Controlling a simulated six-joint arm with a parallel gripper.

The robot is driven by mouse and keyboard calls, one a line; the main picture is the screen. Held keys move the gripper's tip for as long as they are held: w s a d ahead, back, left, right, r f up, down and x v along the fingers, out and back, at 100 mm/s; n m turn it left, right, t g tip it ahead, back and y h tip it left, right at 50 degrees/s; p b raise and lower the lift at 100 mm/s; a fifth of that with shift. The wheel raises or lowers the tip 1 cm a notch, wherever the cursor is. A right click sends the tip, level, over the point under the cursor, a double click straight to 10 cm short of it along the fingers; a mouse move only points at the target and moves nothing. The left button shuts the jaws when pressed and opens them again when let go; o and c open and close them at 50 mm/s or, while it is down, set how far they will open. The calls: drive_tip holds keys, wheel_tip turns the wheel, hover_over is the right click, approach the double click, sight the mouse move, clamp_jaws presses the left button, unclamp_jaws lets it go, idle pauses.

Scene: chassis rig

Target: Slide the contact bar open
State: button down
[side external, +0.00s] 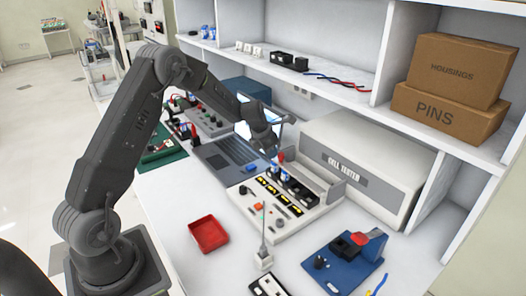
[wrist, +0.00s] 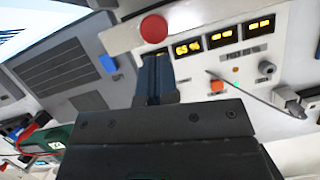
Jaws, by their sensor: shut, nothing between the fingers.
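The chassis rig (side external: 245,203) is a pale panel on the bench with yellow displays, dark modules and small knobs. Its panel also shows in the wrist view (wrist: 290,45). I cannot tell for certain which part is the contact bar. A round red knob (wrist: 153,28) sits at the panel's left end, just ahead of my fingertips in the wrist view. My gripper (side external: 270,152) is over the rig's back left corner. Its narrow fingers (wrist: 155,68) are shut and empty. Whether they touch the panel or the knob is hidden.
A laptop (side external: 232,162) lies left of the rig. The cell tester (side external: 365,165) stands close behind it. A red tray (side external: 208,234) and a blue fixture (side external: 335,268) are in front.

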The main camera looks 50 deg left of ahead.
drive_tip(key=shift+w, duration=0.3)
drive_tip(key=w, duration=0.6)
drive_tip(key=shift+w, duration=0.3)
drive_tip(key=shift+s+d+f, duration=0.1)
drive_tip(key=s, duration=0.3)
drive_tip(key=shift+s+a, duration=0.15)
drive_tip(key=shift+a, duration=0.2)
drive_tip(key=v, duration=1)
drive_tip(key=shift+s+r, duration=0.15)
drive_tip(key=shift+r, duration=0.1)
